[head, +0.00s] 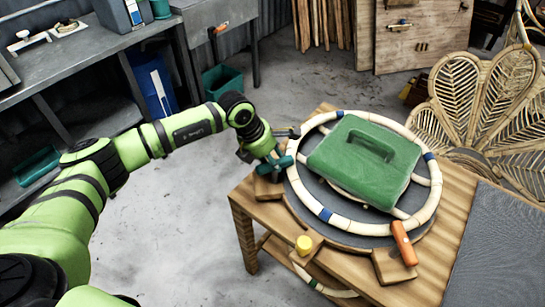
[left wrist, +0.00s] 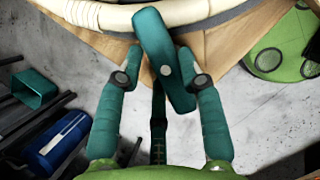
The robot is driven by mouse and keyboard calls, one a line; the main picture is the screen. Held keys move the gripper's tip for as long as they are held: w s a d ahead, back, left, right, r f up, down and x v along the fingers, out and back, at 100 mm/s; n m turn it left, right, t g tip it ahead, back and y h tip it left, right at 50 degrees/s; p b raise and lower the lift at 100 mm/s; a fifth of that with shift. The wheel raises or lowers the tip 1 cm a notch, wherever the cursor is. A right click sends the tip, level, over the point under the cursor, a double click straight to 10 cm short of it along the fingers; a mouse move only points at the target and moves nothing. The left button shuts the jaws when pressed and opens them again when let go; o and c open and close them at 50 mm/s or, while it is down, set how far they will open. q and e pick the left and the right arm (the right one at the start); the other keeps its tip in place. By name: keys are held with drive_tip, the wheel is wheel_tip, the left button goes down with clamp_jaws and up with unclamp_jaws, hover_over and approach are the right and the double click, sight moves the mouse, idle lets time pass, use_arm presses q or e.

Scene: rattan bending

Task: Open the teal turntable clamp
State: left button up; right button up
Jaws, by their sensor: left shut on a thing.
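The teal turntable clamp (left wrist: 166,62) has a rounded lever with a light pivot dot, and it stands at the left edge of the round turntable (head: 352,239). In the left wrist view the lever lies tilted between the two fingers of my left gripper (left wrist: 160,77), which is shut on it. In the head view my left gripper (head: 271,158) is at the turntable's left rim and partly hides the clamp. A pale rattan ring (head: 372,229) with blue bands lies on the turntable. My right gripper is not in view.
A green block with a handle slot (head: 362,160) sits within the ring. A rattan chair back (head: 480,95) rises at right.

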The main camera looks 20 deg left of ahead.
use_arm(q)
drive_tip(key=n, duration=0.2)
drive_tip(key=shift+s+n+t+y+b, duration=0.15)
drive_tip(key=shift+n+t+y+b, duration=0.15)
drive_tip(key=shift+n+t+y, duration=0.1)
drive_tip(key=n+y+b, duration=0.1)
drive_tip(key=n, duration=0.1)
drive_tip(key=shift+d+f+n, duration=0.1)
drive_tip(key=shift+n, duration=0.3)
drive_tip(key=n+b, duration=0.1)
drive_tip(key=n, duration=0.1)
drive_tip(key=n+y+b, duration=0.1)
drive_tip(key=n+b, duration=0.1)
drive_tip(key=n+y+b, duration=0.1)
drive_tip(key=n, duration=0.1)
drive_tip(key=shift+s+d+t+b, duration=0.1)
drive_tip(key=shift+s+t+b, duration=0.15)
drive_tip(key=shift+t+b, duration=0.15)
drive_tip(key=shift+n+y+b, duration=0.7)
drive_tip(key=shift+n+b, duration=0.2)
drive_tip(key=shift+n, duration=0.6)
drive_tip(key=o, duration=1.2)
drive_tip(key=shift+c, duration=0.2)
drive_tip(key=shift+s+r, duration=0.1)
drive_tip(key=shift+r, duration=0.1)
drive_tip(key=v, duration=1.2)
drive_tip(key=shift+w, duration=0.3)
